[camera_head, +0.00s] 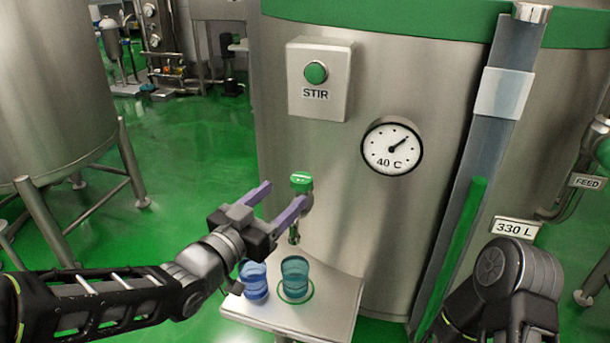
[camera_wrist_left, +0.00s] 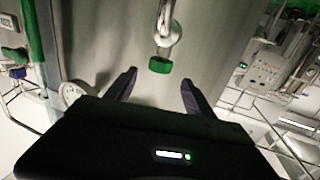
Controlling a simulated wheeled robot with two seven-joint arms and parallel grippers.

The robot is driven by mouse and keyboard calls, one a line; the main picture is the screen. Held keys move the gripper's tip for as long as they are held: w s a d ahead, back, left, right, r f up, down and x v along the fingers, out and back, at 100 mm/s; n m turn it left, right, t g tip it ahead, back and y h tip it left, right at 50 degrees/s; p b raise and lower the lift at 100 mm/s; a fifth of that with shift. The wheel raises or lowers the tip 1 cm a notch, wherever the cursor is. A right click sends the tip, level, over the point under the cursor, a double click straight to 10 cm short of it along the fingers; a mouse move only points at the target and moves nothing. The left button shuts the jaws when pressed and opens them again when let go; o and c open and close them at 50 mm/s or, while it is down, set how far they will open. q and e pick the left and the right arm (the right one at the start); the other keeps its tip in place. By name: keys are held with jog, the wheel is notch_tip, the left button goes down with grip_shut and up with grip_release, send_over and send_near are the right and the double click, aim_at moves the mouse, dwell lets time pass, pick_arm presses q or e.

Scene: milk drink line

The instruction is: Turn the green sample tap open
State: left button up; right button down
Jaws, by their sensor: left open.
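The green sample tap (camera_head: 301,182) sticks out from the front of the steel tank, with its spout (camera_head: 293,236) pointing down above a small shelf. My left gripper (camera_head: 284,197) is open and empty, with its two purple fingers reaching towards the tap. In the left wrist view the tap's green handle (camera_wrist_left: 160,65) sits just beyond the fingertips, roughly midway between them. No contact with the tap shows. My right arm shows at the lower right of the head view, but I cannot make out its gripper's fingers.
A blue cup (camera_head: 254,281) and a teal cup (camera_head: 295,277) stand on the shelf (camera_head: 338,312) below the tap. The tank carries a STIR button box (camera_head: 319,80), a gauge (camera_head: 391,146) reading 40 C, and a level tube (camera_head: 462,235) at right.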

aim_at(296, 185)
pick_arm(q)
jog(key=shift+p+x, duration=0.85)
jog(key=shift+x, duration=3.15)
grip_shut()
